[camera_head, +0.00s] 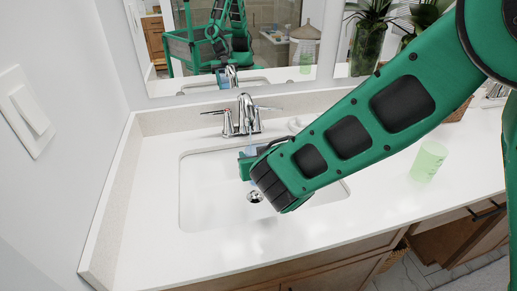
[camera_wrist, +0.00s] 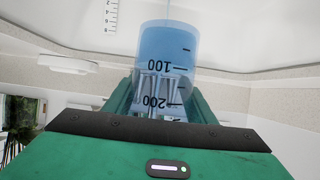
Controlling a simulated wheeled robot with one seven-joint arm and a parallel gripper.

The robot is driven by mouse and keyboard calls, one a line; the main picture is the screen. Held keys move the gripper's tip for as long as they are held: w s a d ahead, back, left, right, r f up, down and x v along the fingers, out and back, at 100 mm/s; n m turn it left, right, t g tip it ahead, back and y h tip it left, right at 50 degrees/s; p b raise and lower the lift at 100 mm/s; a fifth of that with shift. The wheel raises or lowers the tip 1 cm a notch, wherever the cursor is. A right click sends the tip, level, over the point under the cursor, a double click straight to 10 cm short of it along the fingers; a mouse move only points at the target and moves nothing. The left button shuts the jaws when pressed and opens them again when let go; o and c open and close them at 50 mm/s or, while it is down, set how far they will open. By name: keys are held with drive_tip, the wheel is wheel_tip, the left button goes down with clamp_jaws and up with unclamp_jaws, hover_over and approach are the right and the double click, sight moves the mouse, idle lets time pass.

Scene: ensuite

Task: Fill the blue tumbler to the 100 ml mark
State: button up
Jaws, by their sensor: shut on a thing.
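The see-through blue tumbler (camera_wrist: 167,45) is in my gripper (camera_wrist: 160,105), between its two green fingers. In the wrist view it appears upside down, with dark 100 and 200 marks. Deeper blue fills its base end up to about the 100 line; the rest is clearer. In the head view the tumbler (camera_head: 250,151) is mostly hidden by my gripper (camera_head: 257,167), over the sink basin (camera_head: 205,200). The chrome faucet (camera_head: 246,112) stands just behind it. A thin pale line touches the tumbler's base end in the wrist view; I cannot tell whether water is running.
A pale green tumbler (camera_head: 428,161) stands on the white counter (camera_head: 390,195) at right. A small white object (camera_head: 295,124) lies right of the faucet. A mirror (camera_head: 190,50) rises behind the counter, and a wall with a switch (camera_head: 31,108) is at left.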

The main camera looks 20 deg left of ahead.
drive_tip(key=shift+r, duration=0.1)
drive_tip(key=s+d+r, duration=0.2)
drive_tip(key=s+r, duration=0.1)
drive_tip(key=r, duration=0.7)
drive_tip(key=shift+s+r, duration=0.2)
drive_tip(key=shift+r, duration=0.15)
idle(0.3)
